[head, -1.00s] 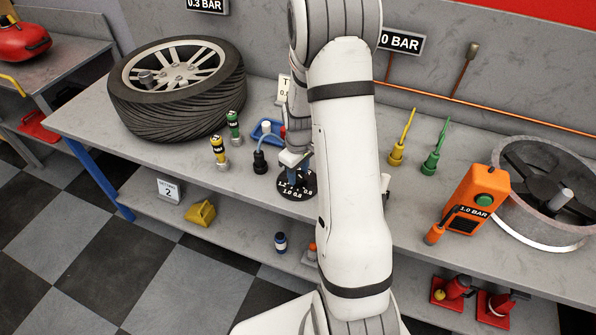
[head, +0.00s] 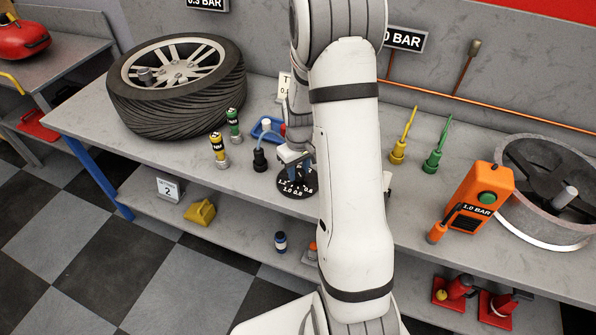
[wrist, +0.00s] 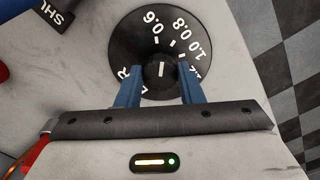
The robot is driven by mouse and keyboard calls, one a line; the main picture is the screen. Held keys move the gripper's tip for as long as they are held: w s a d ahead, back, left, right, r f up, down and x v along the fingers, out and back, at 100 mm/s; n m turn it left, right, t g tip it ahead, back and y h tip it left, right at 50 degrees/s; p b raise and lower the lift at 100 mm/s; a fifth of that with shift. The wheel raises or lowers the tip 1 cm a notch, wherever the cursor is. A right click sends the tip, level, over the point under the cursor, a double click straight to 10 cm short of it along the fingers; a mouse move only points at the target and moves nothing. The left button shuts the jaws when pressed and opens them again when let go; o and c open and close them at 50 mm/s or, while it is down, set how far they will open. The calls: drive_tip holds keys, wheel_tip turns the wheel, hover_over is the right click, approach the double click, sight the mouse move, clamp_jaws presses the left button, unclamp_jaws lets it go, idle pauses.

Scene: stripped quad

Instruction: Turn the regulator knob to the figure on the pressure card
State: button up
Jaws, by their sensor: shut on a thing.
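The regulator is a round black dial (wrist: 125,45) with white figures, lying on the bench. It also shows in the head view (head: 283,186), partly behind my arm. In the wrist view 0.6, 0.8 and 1.0 are readable. My gripper (wrist: 160,70) is shut on the small dark knob (wrist: 162,77) at the dial's centre, one blue finger on each side. The knob's white line points up the picture, seemingly between the 0.6 and 0.8 marks. A white card (head: 285,85) stands behind; my arm hides most of its writing, leaving "T" and a "0".
A tyre (head: 215,105) lies at the back left. An orange 1.0 BAR box (head: 478,187) and a metal drum (head: 515,210) stand at the right.

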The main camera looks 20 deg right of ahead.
sight(298, 173)
drive_tip(key=m+b, duration=0.1)
drive_tip(key=m, duration=0.3)
drive_tip(key=shift+m+b, duration=0.3)
idle(0.3)
drive_tip(key=o, duration=1)
wheel_tip(298, 173, up, 8)
drive_tip(key=shift+f, duration=0.1)
drive_tip(key=shift+a, duration=0.1)
idle(0.3)
drive_tip(key=s+a+r+n+t, duration=0.1)
drive_tip(key=s+a+r, duration=0.4)
drive_tip(key=s, duration=0.5)
drive_tip(key=s+a+r+n+t, duration=0.1)
drive_tip(key=s+a+r, duration=0.4)
drive_tip(key=s+r, duration=0.2)
drive_tip(key=s, duration=0.2)
drive_tip(key=shift+s+t, duration=0.4)
